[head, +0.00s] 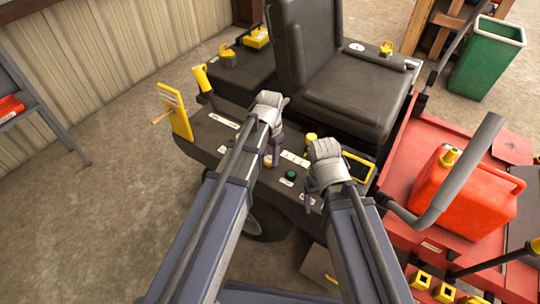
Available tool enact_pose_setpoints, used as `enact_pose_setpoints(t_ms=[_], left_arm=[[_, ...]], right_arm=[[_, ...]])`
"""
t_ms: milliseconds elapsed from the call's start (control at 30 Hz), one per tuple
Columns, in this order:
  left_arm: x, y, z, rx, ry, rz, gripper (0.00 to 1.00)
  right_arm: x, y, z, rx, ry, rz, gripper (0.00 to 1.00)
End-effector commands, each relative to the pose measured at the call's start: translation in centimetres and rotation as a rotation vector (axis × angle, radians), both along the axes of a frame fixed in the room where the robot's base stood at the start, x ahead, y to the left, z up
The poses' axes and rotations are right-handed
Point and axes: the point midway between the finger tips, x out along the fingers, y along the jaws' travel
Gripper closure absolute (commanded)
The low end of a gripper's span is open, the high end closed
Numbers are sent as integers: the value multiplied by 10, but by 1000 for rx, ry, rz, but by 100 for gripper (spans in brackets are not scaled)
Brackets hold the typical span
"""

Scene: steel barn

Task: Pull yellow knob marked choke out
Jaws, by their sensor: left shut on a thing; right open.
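The control panel (228,137) of the dark machine lies below the seat. My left gripper (274,153) points down at the panel and is shut on a small yellow knob (268,160), which is mostly hidden by the fingers. I cannot read the marking beside it or tell how far out the knob stands. Another yellow knob (311,137) stands between my two wrists. My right gripper (309,199) is open and points down over the front right part of the panel, near a green button (291,175).
A yellow-handled lever (202,79) and a yellow plate (175,112) stand at the panel's left end. The black seat (345,98) is behind my grippers. A red fuel can (464,195) and grey bent pipe (468,165) are at right.

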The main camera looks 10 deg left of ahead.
Motion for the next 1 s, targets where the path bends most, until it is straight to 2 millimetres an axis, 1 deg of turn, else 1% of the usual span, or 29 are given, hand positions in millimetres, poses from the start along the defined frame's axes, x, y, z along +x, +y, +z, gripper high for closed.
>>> enact_pose_setpoints(t_ms=[267, 367, 533, 600, 867, 900, 1000], left_arm=[[0, 0, 1, 0, 0, 0, 100], [0, 0, 8, 0, 0, 0, 100], [0, 0, 25, 0, 0, 0, 100], [0, 0, 29, 0, 0, 0, 100], [1, 0, 27, 0, -1, 0, 100], [1, 0, 27, 0, -1, 0, 52], [1, 0, 27, 0, -1, 0, 41]], right_arm=[[0, 0, 1, 0, 0, 0, 24], [0, 0, 7, 0, 0, 0, 24], [0, 0, 25, 0, 0, 0, 24], [0, 0, 29, 0, 0, 0, 24], [0, 0, 27, 0, 0, 0, 24], [0, 0, 27, 0, 0, 0, 24], [0, 0, 27, 0, 0, 0, 24]])
